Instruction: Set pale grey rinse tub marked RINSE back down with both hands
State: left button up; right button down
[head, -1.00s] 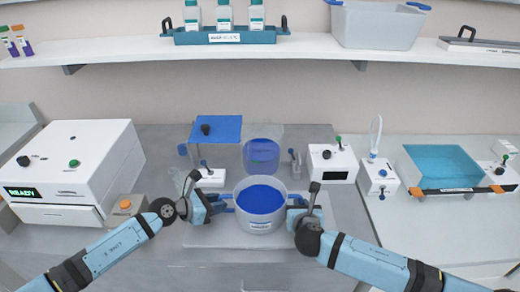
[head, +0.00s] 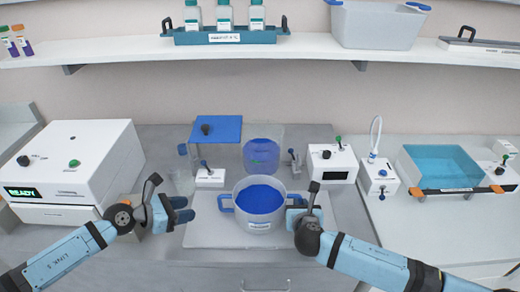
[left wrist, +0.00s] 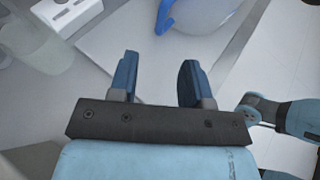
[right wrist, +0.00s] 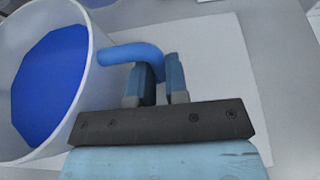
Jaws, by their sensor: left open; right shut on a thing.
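The round pale grey tub (head: 241,222) holds blue liquid and stands upright on a pale board (head: 205,235); its label is too small to read. Its left blue handle (head: 225,203) is free. My left gripper (head: 184,209) is open and empty, left of that handle and apart from it. In the left wrist view, the gap between its fingers (left wrist: 158,80) is empty, with part of the tub (left wrist: 213,22) beyond. My right gripper (head: 294,210) is shut on the right handle (right wrist: 128,53), which shows between its fingers in the right wrist view.
Behind the tub stand a clear blue-filled container (head: 262,155), a blue-topped stand (head: 218,130) and a white box with a knob (head: 331,163). A white READY machine (head: 75,160) is at left. A blue-filled tray (head: 440,165) is at right. Bare board lies around the tub.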

pick_arm(q)
jog(key=shift+s+a+r, duration=0.3)
jog(key=shift+s+a, duration=0.05)
jog(key=shift+a, duration=0.2)
pick_arm(e)
jog(key=shift+r, duration=0.2)
jog(key=c, duration=1.1)
grip_release()
jog(key=shift+o, duration=0.2)
jog(key=shift+f, duration=0.1)
jog(key=v, duration=1.4)
